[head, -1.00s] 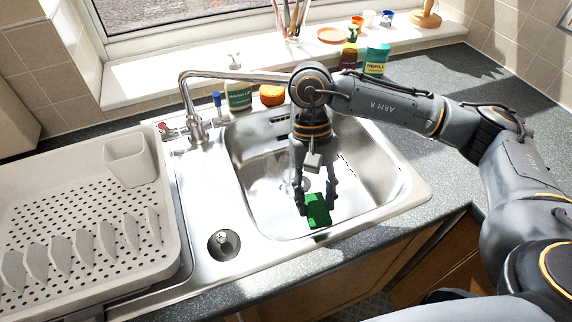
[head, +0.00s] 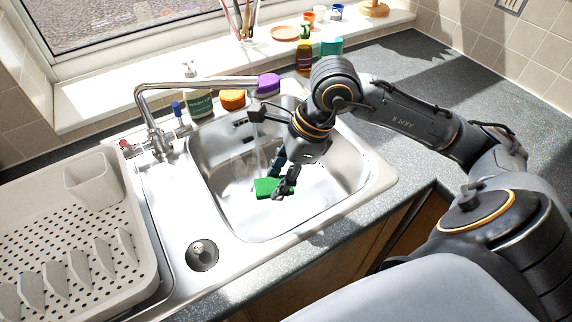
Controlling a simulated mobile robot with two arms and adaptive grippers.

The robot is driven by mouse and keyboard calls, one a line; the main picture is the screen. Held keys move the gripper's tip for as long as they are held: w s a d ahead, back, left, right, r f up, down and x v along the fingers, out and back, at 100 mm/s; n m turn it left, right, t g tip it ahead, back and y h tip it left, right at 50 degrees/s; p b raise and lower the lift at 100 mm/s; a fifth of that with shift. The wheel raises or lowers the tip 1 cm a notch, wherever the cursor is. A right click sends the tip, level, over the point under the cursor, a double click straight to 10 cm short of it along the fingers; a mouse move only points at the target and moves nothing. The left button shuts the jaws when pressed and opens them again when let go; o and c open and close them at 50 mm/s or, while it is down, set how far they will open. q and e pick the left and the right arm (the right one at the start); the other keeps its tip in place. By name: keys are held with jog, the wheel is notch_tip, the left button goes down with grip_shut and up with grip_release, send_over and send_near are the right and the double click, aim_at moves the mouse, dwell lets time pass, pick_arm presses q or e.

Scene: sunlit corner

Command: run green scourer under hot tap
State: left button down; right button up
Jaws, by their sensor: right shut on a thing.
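My right gripper (head: 279,178) is shut on the green scourer (head: 264,187) and holds it low inside the metal sink bowl (head: 335,190). The fingers cover the scourer's right part. The tap (head: 190,87) reaches over the bowl from the left, its spout ending above and slightly left of the scourer. Its red-marked handle (head: 124,144) is at the left and its blue-marked handle (head: 177,109) at the right. A faint whitish haze shows in the bowl beside the scourer; I cannot tell whether it is water, steam or reflection. My left gripper is not in view.
A white dish rack (head: 70,225) fills the left. Behind the sink stand a soap bottle (head: 197,98), an orange sponge (head: 232,99) and a purple sponge (head: 268,84). More bottles (head: 304,55) stand to their right. The right worktop (head: 440,75) is mostly clear.

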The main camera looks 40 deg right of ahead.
jog(key=m, duration=0.1)
jog(key=d+r+m+t+h, duration=0.1)
jog(key=m, duration=0.3)
jog(key=shift+w+d+r+t, duration=0.15)
jog(key=shift+d+r+t, duration=0.15)
jog(key=shift+d+r, duration=0.1)
jog(key=w+d+f, duration=0.1)
jog(key=w+d, duration=0.1)
jog(key=w, duration=0.4)
jog(key=w+d+f, duration=0.2)
jog(key=w, duration=0.5)
jog(key=shift+d, duration=0.35)
jog(key=s+a+b, duration=0.1)
jog(key=s+a, duration=0.1)
jog(key=s, duration=0.5)
jog(key=shift+s+a+b, duration=0.3)
jog(key=shift+a+b, duration=0.05)
jog(key=shift+b, duration=0.05)
jog(key=shift+r, duration=0.1)
dwell(1.3)
